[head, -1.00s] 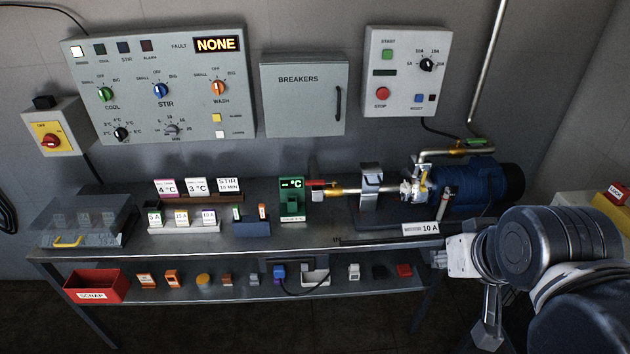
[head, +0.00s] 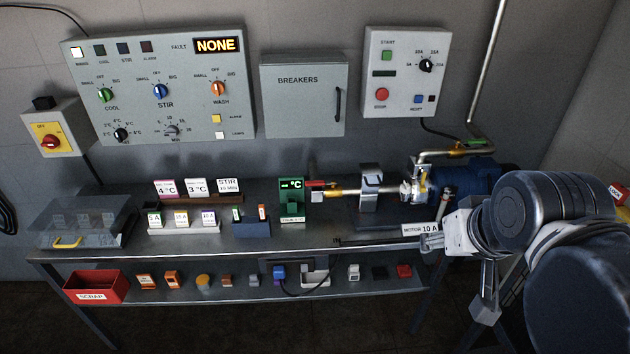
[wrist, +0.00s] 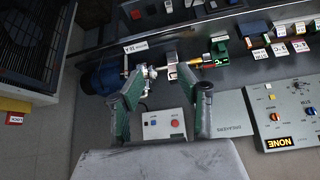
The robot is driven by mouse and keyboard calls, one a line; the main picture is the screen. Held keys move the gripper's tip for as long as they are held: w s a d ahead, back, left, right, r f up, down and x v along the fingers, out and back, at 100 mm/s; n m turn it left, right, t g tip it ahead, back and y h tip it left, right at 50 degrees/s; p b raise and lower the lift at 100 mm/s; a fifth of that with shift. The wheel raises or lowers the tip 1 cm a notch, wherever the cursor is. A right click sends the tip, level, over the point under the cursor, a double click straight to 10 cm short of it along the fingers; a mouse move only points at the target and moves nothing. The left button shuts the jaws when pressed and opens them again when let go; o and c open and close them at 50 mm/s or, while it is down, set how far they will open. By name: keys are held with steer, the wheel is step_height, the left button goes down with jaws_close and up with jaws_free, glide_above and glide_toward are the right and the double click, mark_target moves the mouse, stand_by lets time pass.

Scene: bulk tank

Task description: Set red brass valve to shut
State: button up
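The brass valve (head: 336,191) sits on the pipe run at the back of the bench, right of the green °C display. Its red lever (head: 317,184) points left and looks roughly in line with the pipe. In the wrist view, which is upside down, the brass body (wrist: 194,62) and red lever (wrist: 208,65) show past my right-hand finger. My gripper (wrist: 160,78) is open and empty, its fingers spread with the pump area beyond them. It is apart from the valve. In the head view I cannot make out the fingertips.
A steel bracket (head: 370,190) and the blue pump motor (head: 465,187) stand right of the valve. A green-handled valve (head: 474,142) is on the upper pipe. The green °C display (head: 292,200) stands close on the left. The bench front (head: 300,240) below the valve is clear.

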steer(key=o, duration=0.8)
steer(key=shift+g, duration=0.4)
steer(key=w+r, duration=0.1)
steer(key=w, duration=0.1)
steer(key=w+a+r, duration=0.1)
steer(key=w+r, duration=0.2)
steer(key=w, duration=0.1)
steer(key=shift+w+a+r, duration=0.25)
steer(key=shift+w+r, duration=0.1)
steer(key=shift+w, duration=0.05)
steer(key=shift+o, duration=0.5)
steer(key=w+a+r, duration=0.1)
steer(key=w+r, duration=0.1)
steer(key=w, duration=0.4)
steer(key=shift+w+a+r+g, duration=0.35)
steer(key=shift+w+g, duration=0.05)
steer(key=n+g, duration=0.1)
steer(key=g, duration=0.4)
glide_above(315, 182)
step_height(315, 182, down, 18)
step_height(315, 182, down, 14)
steer(key=shift+f, duration=0.1)
steer(key=shift+c, duration=0.2)
